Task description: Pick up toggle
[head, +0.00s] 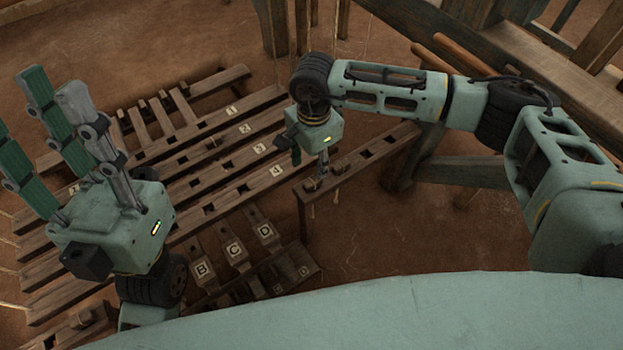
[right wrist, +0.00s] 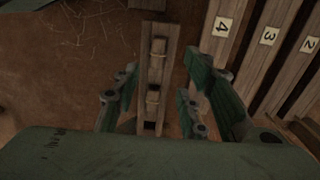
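Two small wooden toggles stand in slots of a narrow wooden bar. In the right wrist view one toggle (right wrist: 157,48) is farther along the bar and the other toggle (right wrist: 152,95) is nearer, each with pale cord around it. My right gripper (right wrist: 160,97) is open and empty, with fingers on both sides of the bar and the nearer toggle between them. In the head view the right gripper (head: 308,158) hangs just above the bar's left end, beside a toggle (head: 311,185), partly covering that area. My left gripper (head: 45,115) is raised at the left, fingers apart and empty.
The slotted bar (head: 370,160) runs to the right toward a heavy timber frame (head: 470,168). Slatted planks numbered 1 to 4 (head: 235,180) lie left of it. Lettered wooden pieces (head: 234,249) stand nearer to me. Bare earth floor is at the right.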

